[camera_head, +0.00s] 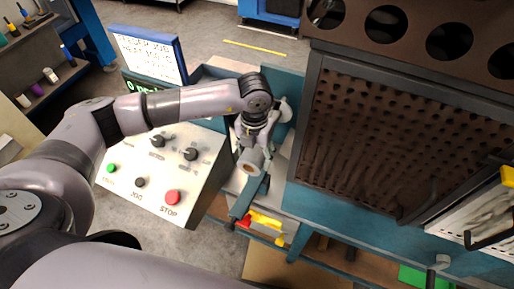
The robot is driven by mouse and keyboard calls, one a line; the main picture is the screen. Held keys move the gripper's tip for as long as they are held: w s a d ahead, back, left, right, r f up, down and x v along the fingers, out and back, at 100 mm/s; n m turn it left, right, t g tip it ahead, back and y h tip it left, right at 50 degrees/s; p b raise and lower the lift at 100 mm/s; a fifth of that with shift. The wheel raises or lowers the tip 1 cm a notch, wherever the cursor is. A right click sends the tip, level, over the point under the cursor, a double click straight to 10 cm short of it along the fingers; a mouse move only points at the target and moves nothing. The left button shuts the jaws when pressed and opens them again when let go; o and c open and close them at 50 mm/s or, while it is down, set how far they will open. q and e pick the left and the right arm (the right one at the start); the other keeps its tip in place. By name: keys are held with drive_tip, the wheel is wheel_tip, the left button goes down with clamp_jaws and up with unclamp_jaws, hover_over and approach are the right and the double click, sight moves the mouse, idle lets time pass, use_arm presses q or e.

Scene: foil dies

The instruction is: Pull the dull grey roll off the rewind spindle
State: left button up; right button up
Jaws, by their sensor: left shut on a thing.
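My left arm reaches in from the left, and its wrist bends down beside the blue machine frame. My left gripper (248,146) points down and is shut on the dull grey roll (248,163), whose tan core end faces the camera. The arm's wrist and the gripper body cover much of the roll. A pale round part (284,110) shows just right of the wrist. I cannot make out the rewind spindle clearly, nor tell whether the roll is still on it. My right gripper is out of view.
A control panel (150,184) with knobs and a red stop button stands left of the gripper. A dark perforated guard (390,140) fills the right side. Yellow-handled items (265,220) lie below the roll. A sign (150,56) stands behind the panel.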

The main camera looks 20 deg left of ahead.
sight(248, 162)
use_arm(q)
drive_tip(key=shift+s+p, duration=0.35)
drive_tip(key=shift+s, duration=1.8)
drive_tip(key=shift+r, duration=0.1)
drive_tip(key=shift+s+a+r+p, duration=0.1)
drive_tip(key=shift+s+r+p, duration=0.45)
drive_tip(key=shift+r, duration=0.25)
drive_tip(key=shift+s+d+r+p, duration=0.1)
drive_tip(key=shift+s+r+p, duration=0.45)
drive_tip(key=shift+r, duration=0.3)
drive_tip(key=shift+s+a+r+p, duration=0.1)
drive_tip(key=shift+s+r+p, duration=0.35)
drive_tip(key=shift+r+p, duration=0.3)
